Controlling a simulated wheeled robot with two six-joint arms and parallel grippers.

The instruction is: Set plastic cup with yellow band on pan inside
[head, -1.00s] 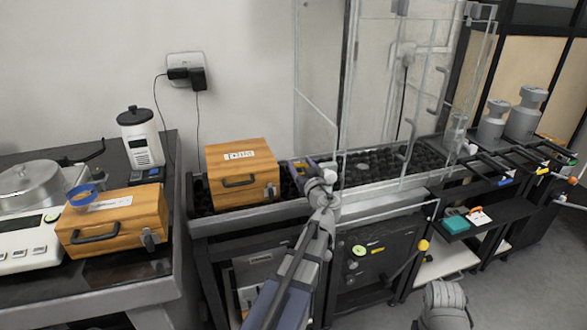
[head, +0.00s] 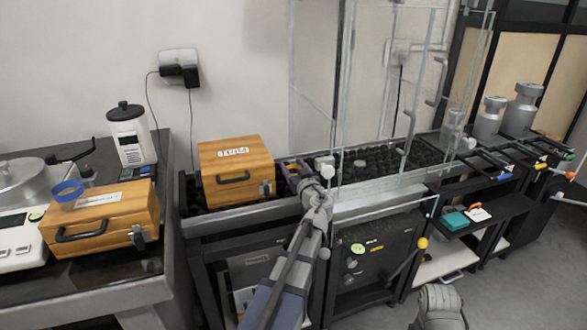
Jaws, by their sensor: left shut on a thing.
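My left gripper (head: 294,172) is at the left side of the clear enclosure, just right of a wooden box. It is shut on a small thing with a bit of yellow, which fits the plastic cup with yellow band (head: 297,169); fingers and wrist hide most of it. The pan inside (head: 360,163) is a small pale grey disc on the dark bumpy surface behind the clear panels, to the right of the gripper. Nothing shows on it. My right gripper is not in view; only a grey part of mine shows at the bottom right.
The wooden box (head: 236,172) stands close left of the gripper. Clear panels (head: 420,100) and their frame rise around the pan. Grey weights (head: 523,110) stand at right.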

